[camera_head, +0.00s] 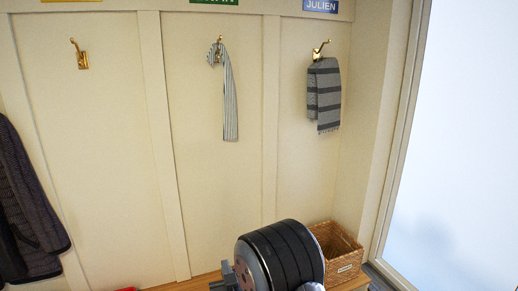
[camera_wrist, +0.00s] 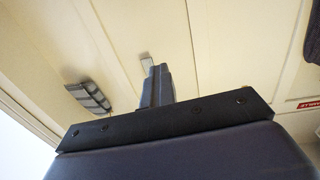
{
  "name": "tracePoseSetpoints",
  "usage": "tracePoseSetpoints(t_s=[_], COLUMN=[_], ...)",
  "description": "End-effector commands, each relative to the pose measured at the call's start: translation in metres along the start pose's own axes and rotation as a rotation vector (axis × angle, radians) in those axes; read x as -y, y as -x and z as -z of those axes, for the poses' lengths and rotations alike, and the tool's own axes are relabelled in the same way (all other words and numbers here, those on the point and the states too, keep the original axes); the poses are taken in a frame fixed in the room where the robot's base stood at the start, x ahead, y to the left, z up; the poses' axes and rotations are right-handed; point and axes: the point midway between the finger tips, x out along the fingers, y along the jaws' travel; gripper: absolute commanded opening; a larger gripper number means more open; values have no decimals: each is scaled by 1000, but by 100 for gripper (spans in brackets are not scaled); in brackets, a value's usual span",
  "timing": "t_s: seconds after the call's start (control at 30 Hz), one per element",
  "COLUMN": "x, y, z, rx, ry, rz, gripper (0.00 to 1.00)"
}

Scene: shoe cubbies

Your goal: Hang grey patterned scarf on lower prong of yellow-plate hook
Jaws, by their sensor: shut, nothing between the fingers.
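The yellow plate (camera_head: 70,1) is cut off by the top edge of the head view. Its brass hook (camera_head: 80,56) hangs below it and is bare. A grey scarf with dark bands (camera_head: 323,95) hangs folded on the brass hook (camera_head: 320,49) under the blue JULIEN plate (camera_head: 321,6). This banded scarf also shows at the left in the wrist view (camera_wrist: 88,97). A narrow, pale striped scarf (camera_head: 229,95) hangs on the middle hook (camera_head: 218,51) under a green plate. My gripper (camera_wrist: 159,72) is shut and empty, apart from the scarves.
A dark coat (camera_head: 27,205) hangs at the far left. A wicker basket (camera_head: 335,250) stands at the lower right on a wooden bench (camera_head: 203,282), beside a bright glass panel (camera_head: 455,150). Raised vertical strips divide the cream wall. My arm covers part of the bench.

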Motion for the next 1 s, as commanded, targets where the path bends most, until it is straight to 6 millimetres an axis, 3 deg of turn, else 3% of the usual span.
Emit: tracePoseSetpoints(t_s=[0.27, 0.4, 0.6, 0.8, 1.0], x=[-82, -137, -191, -214, -217], y=[25, 54, 97, 122, 127], z=[-37, -59, -80, -88, -89], rx=[9, 10, 10, 7, 5], ry=[1, 0, -1, -1, 0], rz=[-105, -178, -257, -296, -302], gripper=[0, 0, 0, 0, 0])
